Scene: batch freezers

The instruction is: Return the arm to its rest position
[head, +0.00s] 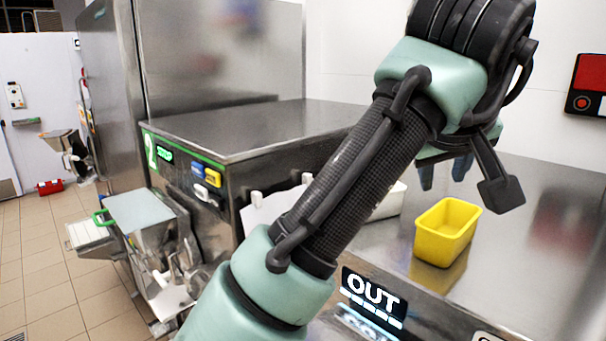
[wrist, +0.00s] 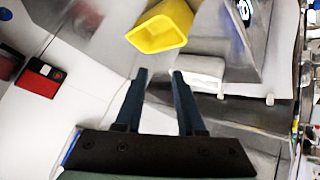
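My arm reaches up and to the right across the head view. My gripper (head: 445,172) is partly hidden behind my own wrist there, with its dark blue fingertips pointing down above the steel counter (head: 375,252). In the wrist view my gripper (wrist: 159,74) has its two fingers apart with nothing between them. A yellow bin (head: 446,231) stands on the counter below and beside my gripper, apart from it. The yellow bin also shows at the top of the wrist view (wrist: 160,30).
A steel batch freezer (head: 250,128) marked 2, with coloured buttons, stands left of my arm. A white container (head: 390,203) sits on the counter, partly hidden behind my arm. A red-and-black wall box (head: 588,88) hangs at right. Tiled floor (head: 40,270) is open at left.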

